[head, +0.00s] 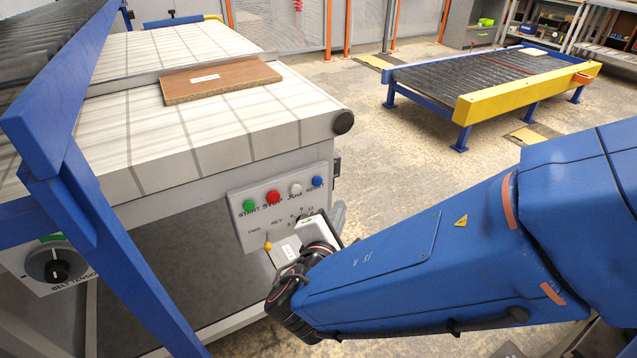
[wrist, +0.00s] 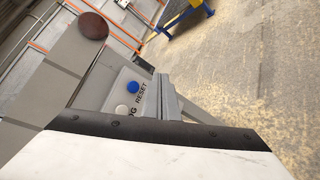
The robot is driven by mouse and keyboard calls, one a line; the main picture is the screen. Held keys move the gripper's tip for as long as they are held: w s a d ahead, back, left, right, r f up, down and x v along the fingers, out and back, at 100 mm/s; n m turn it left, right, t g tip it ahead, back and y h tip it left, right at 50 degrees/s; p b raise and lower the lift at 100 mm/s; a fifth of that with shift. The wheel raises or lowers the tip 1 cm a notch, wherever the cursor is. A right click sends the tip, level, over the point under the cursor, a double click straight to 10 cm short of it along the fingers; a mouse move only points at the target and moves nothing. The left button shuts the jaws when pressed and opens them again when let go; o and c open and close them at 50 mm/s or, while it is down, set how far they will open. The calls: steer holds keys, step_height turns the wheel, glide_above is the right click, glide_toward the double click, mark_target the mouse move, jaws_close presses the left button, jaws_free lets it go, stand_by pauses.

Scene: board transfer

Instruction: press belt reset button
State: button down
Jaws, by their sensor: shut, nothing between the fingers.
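The blue reset button (head: 317,182) is the rightmost of the row on the grey control panel (head: 243,232), at the corner of the belt conveyor. The RESET label under it is partly covered in the head view. In the wrist view the blue button (wrist: 132,87) is uncovered, with the RESET label beside it. My gripper (head: 338,214) is shut and empty. It is just below and right of the blue button in the head view. In the wrist view its grey fingers (wrist: 170,98) show right of the button and seem apart from it.
A white button (head: 295,188), red stop button (head: 273,198) and green start button (head: 249,206) sit left of the blue one. A brown board (head: 220,80) lies on the belt (head: 120,130). A roller table (head: 480,75) stands behind. Open floor lies between.

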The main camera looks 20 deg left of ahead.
steer(key=w+a, duration=0.4)
steer(key=shift+a, duration=0.4)
steer(key=shift+w+a, duration=0.1)
steer(key=shift+w, duration=0.05)
stand_by(1.9)
steer(key=shift+w+a, duration=0.2)
steer(key=shift+w+a, duration=0.25)
steer(key=shift+a, duration=0.1)
stand_by(0.9)
steer(key=shift+s+d, duration=0.1)
stand_by(0.3)
steer(key=shift+s+d, duration=0.45)
steer(key=shift+d, duration=0.1)
steer(key=shift+s+d, duration=0.1)
steer(key=shift+s+d, duration=1.5)
steer(key=shift+d, duration=0.3)
